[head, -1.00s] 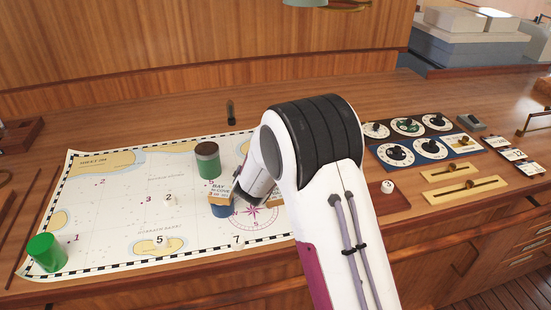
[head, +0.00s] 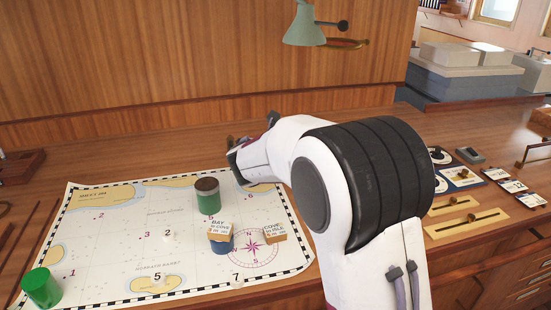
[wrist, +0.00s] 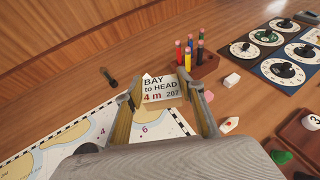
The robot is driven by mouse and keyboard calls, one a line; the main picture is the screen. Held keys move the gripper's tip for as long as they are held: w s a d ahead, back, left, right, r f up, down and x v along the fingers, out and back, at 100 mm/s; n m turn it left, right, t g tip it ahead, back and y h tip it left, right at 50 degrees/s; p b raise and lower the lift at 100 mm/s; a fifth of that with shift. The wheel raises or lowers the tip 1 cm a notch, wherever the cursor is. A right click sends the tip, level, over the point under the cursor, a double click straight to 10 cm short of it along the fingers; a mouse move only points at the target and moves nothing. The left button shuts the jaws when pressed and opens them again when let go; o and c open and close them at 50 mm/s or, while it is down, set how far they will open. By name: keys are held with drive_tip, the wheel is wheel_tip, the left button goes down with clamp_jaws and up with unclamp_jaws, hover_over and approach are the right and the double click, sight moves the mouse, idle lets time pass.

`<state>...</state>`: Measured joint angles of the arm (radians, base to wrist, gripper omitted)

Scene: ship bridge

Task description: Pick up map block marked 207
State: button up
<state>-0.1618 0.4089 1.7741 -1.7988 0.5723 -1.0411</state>
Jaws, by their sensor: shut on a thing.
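The map block marked 207 (wrist: 160,92), pale with "BAY to HEAD 4 m", sits between the two finger pads in the wrist view. My gripper (wrist: 159,78) is shut on it, its label facing the camera. In the head view my gripper (head: 236,165) is beyond the green cylinder with the brown top, near the chart's far edge. The block cannot be made out there. A "BAY to COVE" block (head: 220,231) rests on a blue cylinder (head: 222,247). A "COVE to ISLE" block (head: 274,233) is to its right on the chart.
The chart (head: 120,225) carries a green cylinder with a brown top (head: 207,200), another green cylinder (head: 41,288) and small numbered markers. The wrist view shows a pencil holder (wrist: 203,65), a small dark cylinder (wrist: 108,77) and dial panels (wrist: 290,68). A lamp (head: 304,25) hangs above.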

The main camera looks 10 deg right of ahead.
drive_tip(key=shift+r, duration=0.75)
drive_tip(key=shift+r, duration=0.15)
